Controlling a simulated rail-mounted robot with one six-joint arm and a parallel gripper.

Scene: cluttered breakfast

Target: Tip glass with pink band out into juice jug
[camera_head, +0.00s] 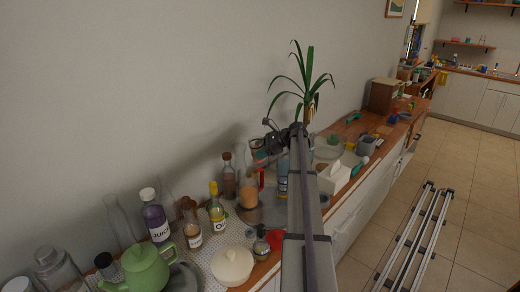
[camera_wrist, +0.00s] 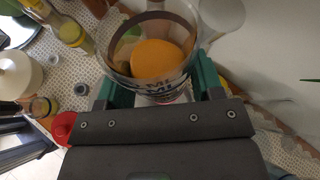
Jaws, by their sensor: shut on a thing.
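My gripper (camera_head: 270,146) is above the counter at the back, over or close beside the juice jug (camera_head: 249,190), which has orange contents and a red handle. In the wrist view, my gripper (camera_wrist: 160,88) has its green fingers on either side of a clear glass (camera_wrist: 122,50) with a dull pinkish band near its rim, and is shut on it. Orange shows through the glass; I cannot tell whether it lies in the glass or in the jug behind. Dark lettering shows low on the clear wall. The glass's exact tilt is unclear.
An oil bottle (camera_head: 217,215), a purple juice bottle (camera_head: 155,220), a green teapot (camera_head: 146,272) and a white pot (camera_head: 232,266) crowd the left. A red round item (camera_head: 275,239) lies near the front edge. A white box (camera_head: 334,178) and a plant (camera_head: 304,90) are to the right.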

